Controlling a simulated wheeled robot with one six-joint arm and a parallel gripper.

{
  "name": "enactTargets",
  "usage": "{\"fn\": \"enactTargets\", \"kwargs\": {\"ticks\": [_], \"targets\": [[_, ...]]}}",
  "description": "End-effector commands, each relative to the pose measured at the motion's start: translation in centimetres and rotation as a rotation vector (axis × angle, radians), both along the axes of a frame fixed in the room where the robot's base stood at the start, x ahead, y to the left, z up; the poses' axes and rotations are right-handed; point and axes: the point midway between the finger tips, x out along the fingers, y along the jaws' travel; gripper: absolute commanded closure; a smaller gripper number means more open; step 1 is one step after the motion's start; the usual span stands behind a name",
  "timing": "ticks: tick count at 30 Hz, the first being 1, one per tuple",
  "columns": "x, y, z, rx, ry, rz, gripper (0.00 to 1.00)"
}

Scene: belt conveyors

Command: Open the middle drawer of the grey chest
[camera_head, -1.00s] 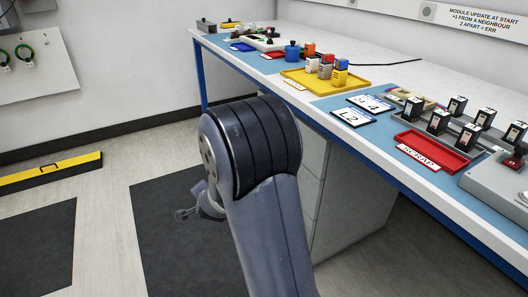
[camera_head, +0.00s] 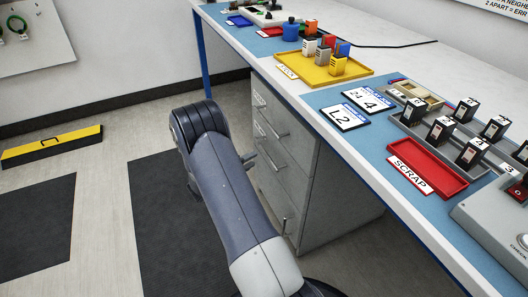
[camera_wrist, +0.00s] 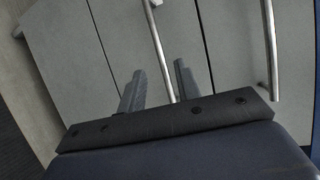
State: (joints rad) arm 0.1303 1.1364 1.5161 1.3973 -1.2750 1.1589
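The grey chest (camera_head: 318,190) stands under the bench, its drawer fronts facing left in the head view. The middle drawer (camera_head: 288,172) looks closed, with a metal bar handle (camera_head: 270,157) on its front. My gripper (camera_head: 250,160) is close to this handle, partly hidden behind my arm. In the wrist view, my gripper (camera_wrist: 158,82) is open, its two dark fingers pointing at the drawer fronts. The middle drawer's handle (camera_wrist: 159,45) runs between the fingers in the picture. Whether either finger touches it, I cannot tell.
The top drawer's handle (camera_head: 272,121) is above and the bottom drawer's handle (camera_head: 287,219) below. The bench (camera_head: 350,150) overhangs the chest and carries a red scrap tray (camera_head: 448,186) and a yellow tray (camera_head: 318,80). Floor to the left is open, with dark mats (camera_head: 165,215).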

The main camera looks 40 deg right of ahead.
Motion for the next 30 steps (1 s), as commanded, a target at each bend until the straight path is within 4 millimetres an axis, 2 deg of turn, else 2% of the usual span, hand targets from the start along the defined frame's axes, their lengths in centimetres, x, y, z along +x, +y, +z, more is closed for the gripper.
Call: {"fn": "enactTargets", "kwargs": {"ticks": [1,6,12,17,25,30], "targets": [[0.1,-1.1,-0.4,-0.001,0.0,-0.004,0.68],[0.6,-4.3,-1.0,-0.001,-0.001,-0.003,0.68],[1.1,-7.1,-1.5,0.0,0.001,0.0,0.68],[1.3,-8.0,-1.6,0.001,0.002,0.001,0.68],[1.4,-8.1,-1.5,0.0,0.003,0.003,0.68],[1.4,-8.1,-1.5,0.0,0.002,0.004,0.81]]}}
